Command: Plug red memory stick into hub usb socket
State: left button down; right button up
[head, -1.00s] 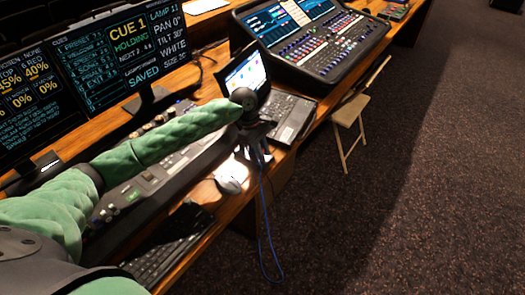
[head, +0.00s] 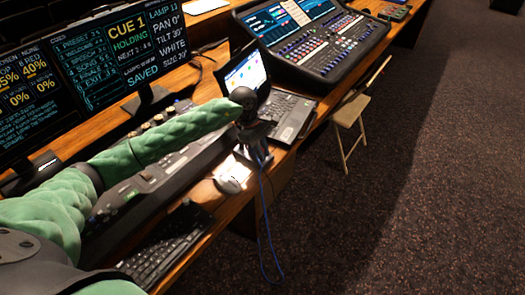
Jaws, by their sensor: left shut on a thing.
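My left gripper (head: 258,157) points down over the front edge of the desk, just right of the white mouse and in front of the laptop. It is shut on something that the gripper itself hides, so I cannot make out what. A blue cable (head: 263,205) comes out from just below the gripper and hangs over the desk edge towards the floor. I cannot make out the red memory stick, the hub or its USB socket; they are hidden or too small. My right gripper is not in view.
The open laptop (head: 290,117) stands behind the gripper. A white mouse (head: 231,184) and a black keyboard (head: 165,250) lie left of it. A lighting console (head: 315,48) stands farther back. Monitors (head: 120,45) rise at the left. A folding chair (head: 350,112) stands on the carpet at the right.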

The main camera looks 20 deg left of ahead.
pick_arm(q)
jog(key=shift+f, duration=0.3)
jog(key=c, duration=1.3)
grip_release()
jog(key=shift+r+b, duration=0.1)
jog(key=shift+b, duration=0.2)
